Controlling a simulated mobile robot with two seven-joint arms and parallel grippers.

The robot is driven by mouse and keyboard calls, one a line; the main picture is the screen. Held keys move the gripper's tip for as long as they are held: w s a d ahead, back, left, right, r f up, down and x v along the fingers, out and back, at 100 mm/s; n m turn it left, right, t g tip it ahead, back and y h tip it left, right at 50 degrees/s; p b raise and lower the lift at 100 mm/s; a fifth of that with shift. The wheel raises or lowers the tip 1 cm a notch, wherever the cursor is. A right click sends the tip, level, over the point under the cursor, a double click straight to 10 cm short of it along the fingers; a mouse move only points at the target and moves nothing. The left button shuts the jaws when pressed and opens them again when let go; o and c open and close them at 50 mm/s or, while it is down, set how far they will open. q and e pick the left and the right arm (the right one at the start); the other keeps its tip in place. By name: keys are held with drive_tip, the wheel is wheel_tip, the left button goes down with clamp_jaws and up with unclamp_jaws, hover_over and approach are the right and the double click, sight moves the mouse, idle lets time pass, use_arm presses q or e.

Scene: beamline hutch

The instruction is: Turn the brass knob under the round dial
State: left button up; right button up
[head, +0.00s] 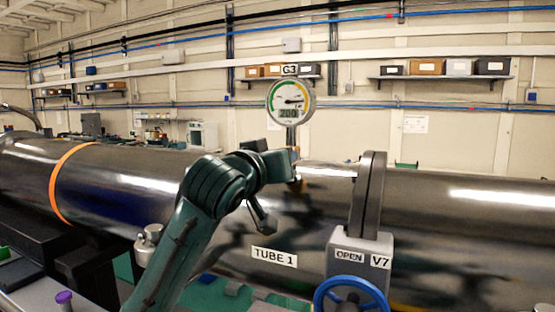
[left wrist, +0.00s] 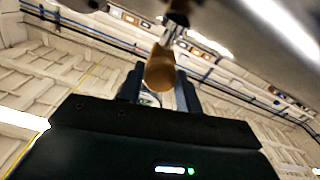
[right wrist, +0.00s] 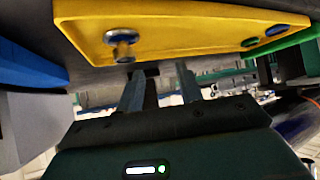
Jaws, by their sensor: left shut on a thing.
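The round dial (head: 290,97), labelled G3, stands on a thin stem above the metal tube and shows 200 on its lower display. My left gripper (head: 292,164) is at the stem just below the dial. In the left wrist view the brass knob (left wrist: 160,70) sits between the two fingers, and the gripper is shut on it. In the head view the gripper mostly hides the knob. My right gripper (right wrist: 161,88) is open and empty in the right wrist view; it does not show in the head view.
The large tube (head: 450,230) runs across the view, with a flange (head: 369,195) right of the dial. A blue handwheel (head: 350,294) stands below the V7 OPEN sign (head: 361,260). A yellow panel (right wrist: 190,32) with a metal stud is close to my right gripper.

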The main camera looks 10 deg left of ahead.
use_arm(q)
drive_tip(key=shift+c, duration=1.1)
drive_tip(key=m, duration=2)
drive_tip(key=shift+d+f, duration=0.1)
drive_tip(key=shift+d, duration=0.05)
